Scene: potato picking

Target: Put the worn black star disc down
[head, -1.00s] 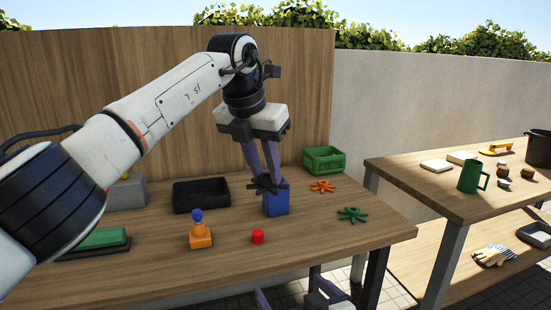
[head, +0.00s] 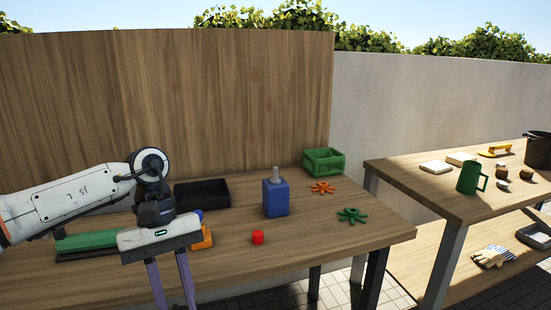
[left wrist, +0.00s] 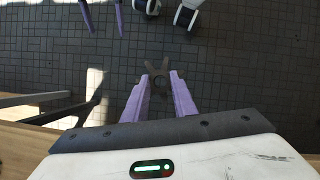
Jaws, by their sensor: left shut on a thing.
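My left gripper (head: 172,285) hangs in front of the table's front edge at the left, fingers pointing down. Its fingertips run out of the bottom of the head view. In the left wrist view, the gripper (left wrist: 158,88) is shut on the worn black star disc (left wrist: 157,77), a dark shape with several arms, held over the dark paved floor. Two purple fingers at the top of that view look like my right gripper (left wrist: 105,28), apart with nothing seen between them. The blue block (head: 276,198) with a bare grey peg on top stands mid-table.
A black tray (head: 202,193), green crate (head: 323,160), orange star (head: 322,187), green star (head: 352,215) and red cylinder (head: 258,237) are on the wooden table (head: 330,238). My arm partly hides an orange piece and a green block. A second table stands right.

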